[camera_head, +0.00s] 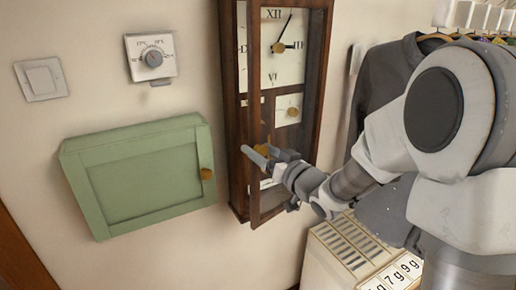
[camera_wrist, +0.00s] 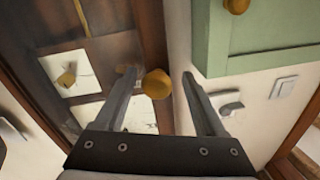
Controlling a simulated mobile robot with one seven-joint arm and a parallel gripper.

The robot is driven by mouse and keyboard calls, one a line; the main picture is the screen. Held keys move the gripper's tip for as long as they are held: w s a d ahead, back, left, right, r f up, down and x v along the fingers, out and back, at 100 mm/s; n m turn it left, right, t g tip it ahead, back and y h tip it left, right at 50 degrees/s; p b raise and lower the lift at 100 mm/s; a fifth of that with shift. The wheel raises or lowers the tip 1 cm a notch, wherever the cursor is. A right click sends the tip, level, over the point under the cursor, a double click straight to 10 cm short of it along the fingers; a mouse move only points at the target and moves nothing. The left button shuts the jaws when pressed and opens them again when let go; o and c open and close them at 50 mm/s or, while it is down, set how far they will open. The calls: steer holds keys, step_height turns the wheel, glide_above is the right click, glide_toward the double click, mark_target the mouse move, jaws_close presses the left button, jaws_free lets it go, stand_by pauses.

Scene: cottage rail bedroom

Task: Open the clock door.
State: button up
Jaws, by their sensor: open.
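The clock is a tall dark-wood wall case (camera_head: 234,120) with a white dial (camera_head: 285,70) and a smaller white dial below. Its framed door (camera_head: 254,100) appears slightly ajar, its left edge standing out in front of the case and crossing the dial. A round brass knob (camera_wrist: 157,83) sits on the door's edge; the head view shows it (camera_head: 262,149) partly behind my fingers. My gripper (camera_head: 265,153) is open at the knob. In the wrist view my gripper (camera_wrist: 159,75) has a finger on each side of the knob, with gaps visible; contact is not clear.
A green wall cabinet (camera_head: 140,180) with a brass knob hangs left of the clock. A thermostat (camera_head: 150,57) and light switch (camera_head: 41,79) are above it. Dark clothes (camera_head: 385,95) hang at right, above a cream box (camera_head: 345,250) low beside my arm.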

steer(key=shift+w+a, duration=0.25)
stand_by(0.3)
